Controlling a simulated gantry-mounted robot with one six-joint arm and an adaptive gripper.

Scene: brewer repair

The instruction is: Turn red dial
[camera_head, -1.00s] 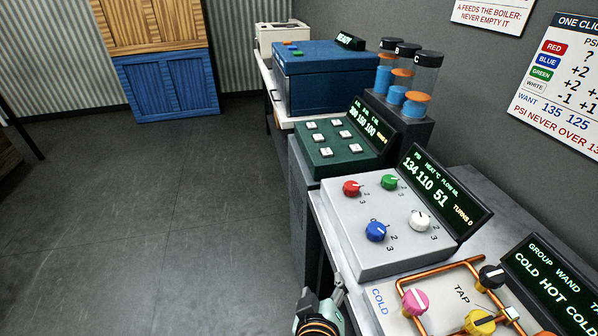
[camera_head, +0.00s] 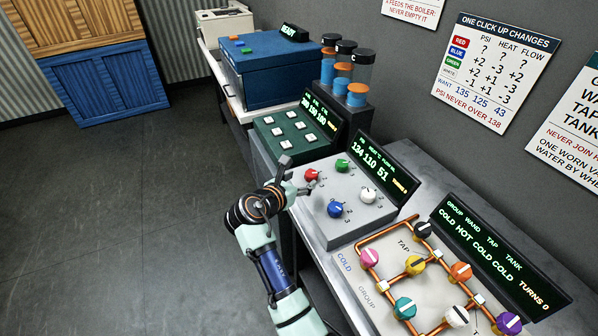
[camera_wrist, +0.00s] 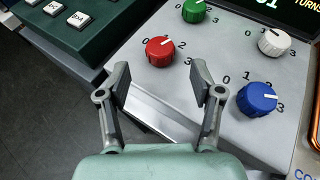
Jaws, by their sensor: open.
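The red dial (camera_head: 311,174) sits at the back left of the grey four-dial panel (camera_head: 326,232). In the wrist view the red dial (camera_wrist: 160,51) is just beyond my fingertips, with its white pointer towards the upper right, near the 1. My gripper (camera_head: 296,180) is close to the panel's left edge; in the wrist view its two fingers (camera_wrist: 158,82) are spread apart with nothing between them. The red dial lies ahead of the gap, apart from the fingers. The panel's display (camera_head: 376,168) reads 134 110 51.
The green dial (camera_wrist: 194,10), blue dial (camera_wrist: 257,99) and white dial (camera_wrist: 274,41) share the panel. A green button box (camera_head: 291,134) stands behind it. A copper-pipe panel with several knobs (camera_head: 415,264) is in front. A wall chart (camera_head: 496,70) lists dial changes.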

